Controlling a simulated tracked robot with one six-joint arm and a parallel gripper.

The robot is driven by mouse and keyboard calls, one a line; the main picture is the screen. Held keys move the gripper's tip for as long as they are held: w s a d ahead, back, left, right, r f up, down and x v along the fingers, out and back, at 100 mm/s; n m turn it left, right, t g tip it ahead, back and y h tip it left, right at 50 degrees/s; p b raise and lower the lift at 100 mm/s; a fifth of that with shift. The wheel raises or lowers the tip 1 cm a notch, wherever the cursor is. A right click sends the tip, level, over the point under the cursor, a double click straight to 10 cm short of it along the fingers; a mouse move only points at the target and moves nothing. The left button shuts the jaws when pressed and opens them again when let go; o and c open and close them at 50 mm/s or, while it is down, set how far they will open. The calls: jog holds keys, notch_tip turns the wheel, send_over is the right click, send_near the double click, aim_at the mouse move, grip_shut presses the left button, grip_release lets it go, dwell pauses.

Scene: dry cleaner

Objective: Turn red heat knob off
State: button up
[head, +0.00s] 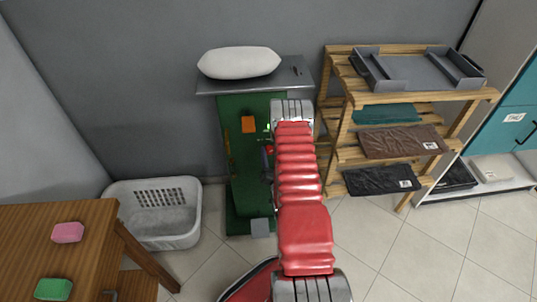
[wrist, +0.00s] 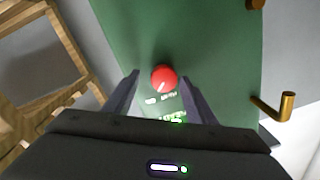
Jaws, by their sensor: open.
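The red heat knob (wrist: 164,78) is on the green front panel (wrist: 205,40) of the press, with small white markings beside it. In the wrist view it lies between the tips of my gripper (wrist: 162,82), which is open. I cannot tell whether the fingers touch the knob. In the head view a small part of the red knob (head: 270,149) shows beside my red-sleeved arm, which hides much of the green cabinet (head: 236,170). My gripper is mostly hidden there.
A brass handle (wrist: 285,106) sticks out at the right in the wrist view. A white pillow-shaped pad (head: 239,62) lies on the press top. A wooden rack (head: 340,125) with folded cloths stands to the right, a white basket (head: 160,235) to the left.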

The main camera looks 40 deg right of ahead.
jog(key=shift+w+a, duration=0.1)
jog(key=c, duration=1)
jog(key=shift+c, duration=0.2)
